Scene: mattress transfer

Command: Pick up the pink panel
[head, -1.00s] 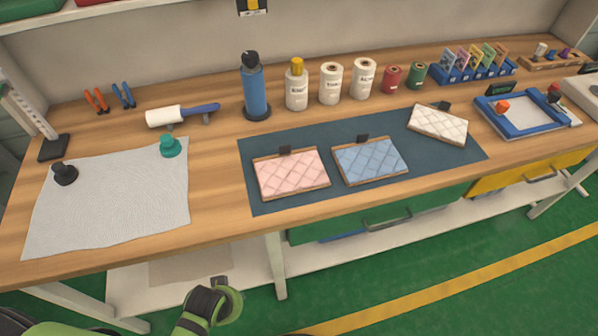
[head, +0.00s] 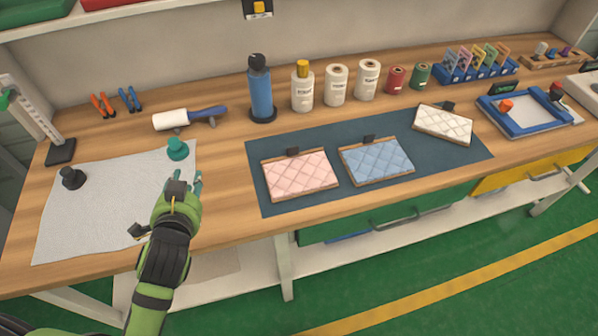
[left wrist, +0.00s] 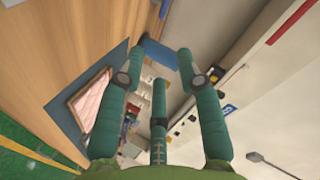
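The pink panel (head: 299,174) is a quilted pad on a brown board with a black clip at its back edge. It lies flat at the left end of the dark blue mat (head: 262,201). In the left wrist view the pink panel (left wrist: 90,97) shows at the left. My left gripper (head: 186,182) is over the right part of the white cloth, left of the pink panel and apart from it. Its green fingers (left wrist: 163,85) are spread and empty in the left wrist view. My right gripper is not in view.
A blue panel (head: 377,160) and a white panel (head: 443,124) lie right of the pink one. A white cloth (head: 90,215) with black and teal knobs covers the bench's left. Bottles and spools stand behind the mat. Bare wood (head: 222,165) lies between cloth and mat.

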